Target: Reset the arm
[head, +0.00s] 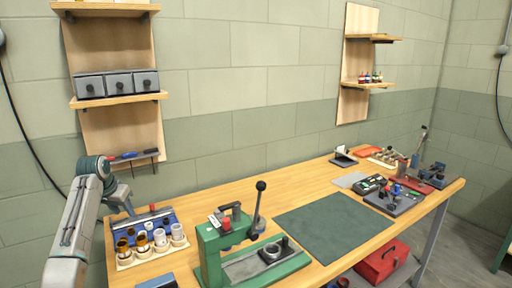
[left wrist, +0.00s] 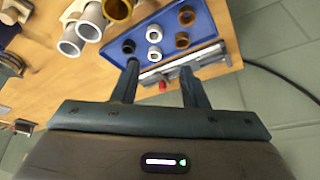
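My left arm (head: 75,225) comes in from the left of the head view, with my left gripper (head: 128,208) at the left end of the bench, close to the blue tray (head: 165,218). In the left wrist view its two dark fingers (left wrist: 160,82) are apart, with nothing visibly held between them. Beyond them lie the blue tray (left wrist: 202,17) with several rings and a silver bar (left wrist: 205,58) with a small red part. Whether the fingertips touch the bar I cannot tell. A green press (head: 212,250) with a raised black-knobbed lever (head: 258,207) stands mid-bench. My right gripper is not in view.
A rack of cups (head: 150,248) stands just in front of the blue tray. A dark green mat (head: 333,226) lies clear right of the press. Black fixtures (head: 393,200) crowd the right end. A wall shelf (head: 118,100) with grey drawers rises above the left end.

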